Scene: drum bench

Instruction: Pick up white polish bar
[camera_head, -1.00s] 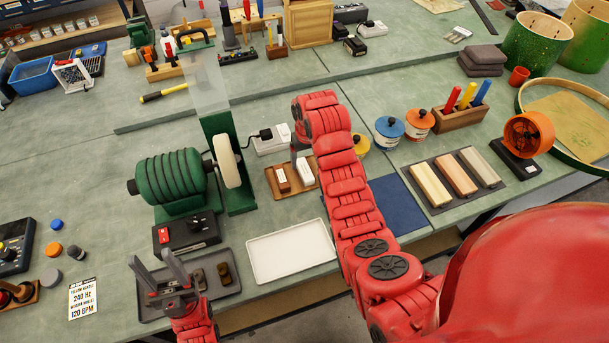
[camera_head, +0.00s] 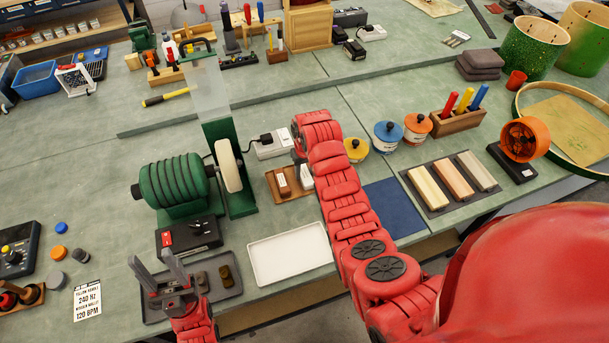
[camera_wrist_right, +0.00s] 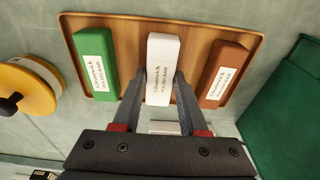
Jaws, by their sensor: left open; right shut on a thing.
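The white polish bar (camera_wrist_right: 161,69) lies between the two fingers of my right gripper (camera_wrist_right: 160,88), which is shut on it in the right wrist view. The bar is over the wooden tray (camera_wrist_right: 196,27), between a green bar (camera_wrist_right: 96,64) and a brown bar (camera_wrist_right: 222,74). I cannot tell whether it still touches the tray. In the head view the white bar (camera_head: 307,178) shows partly beside my red right arm, which hides most of the right gripper and the green bar. My left gripper (camera_head: 153,264) is open and empty above the dark tray at the front left.
A green buffing motor (camera_head: 175,183) with a white wheel (camera_head: 228,165) stands left of the wooden tray. An empty white tray (camera_head: 290,254) lies in front. A blue mat (camera_head: 392,207), a yellow-lidded tin (camera_head: 356,149) and a charger (camera_head: 270,147) are nearby.

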